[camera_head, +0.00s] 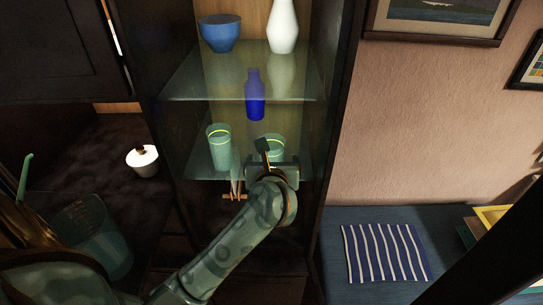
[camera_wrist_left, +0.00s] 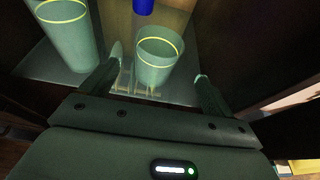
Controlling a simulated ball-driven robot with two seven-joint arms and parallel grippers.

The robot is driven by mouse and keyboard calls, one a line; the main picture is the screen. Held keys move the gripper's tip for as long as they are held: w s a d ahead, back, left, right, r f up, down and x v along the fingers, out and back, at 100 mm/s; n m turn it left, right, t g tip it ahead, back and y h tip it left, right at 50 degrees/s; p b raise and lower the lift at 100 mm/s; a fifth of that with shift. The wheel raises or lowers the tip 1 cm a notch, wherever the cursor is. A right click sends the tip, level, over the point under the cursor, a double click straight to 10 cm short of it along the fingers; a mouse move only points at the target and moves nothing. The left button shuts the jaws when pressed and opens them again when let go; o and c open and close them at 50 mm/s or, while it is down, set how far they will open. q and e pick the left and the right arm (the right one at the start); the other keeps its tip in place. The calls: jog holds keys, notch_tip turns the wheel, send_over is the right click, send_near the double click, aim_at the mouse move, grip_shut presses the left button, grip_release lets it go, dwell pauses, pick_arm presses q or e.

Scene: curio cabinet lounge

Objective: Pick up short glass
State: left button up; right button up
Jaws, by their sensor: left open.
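The short glass (camera_head: 273,141) is a green tumbler with a yellow band near its rim. It stands upright on the lower glass shelf of the cabinet, partly hidden by my gripper in the head view. In the left wrist view the short glass (camera_wrist_left: 155,68) shows between the two open fingers of my left gripper (camera_wrist_left: 160,72), with a gap visible on each side. How far the fingers reach along the glass I cannot tell. In the head view my left gripper (camera_head: 268,152) is at the shelf's front. My right gripper is not in view.
A taller banded glass (camera_head: 219,148) stands left of the short glass, near the left finger. A blue bottle (camera_head: 255,95) stands behind. A blue bowl (camera_head: 220,34) and white vase (camera_head: 283,25) are on the upper shelf (camera_head: 240,88). Dark cabinet walls flank the shelves.

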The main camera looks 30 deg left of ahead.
aim_at(272, 143)
pick_arm(q)
jog(key=x, duration=0.9)
jog(key=shift+a, duration=0.3)
jog(key=shift+c, duration=0.3)
jog(key=c, duration=1.1)
jog(key=shift+c, duration=0.2)
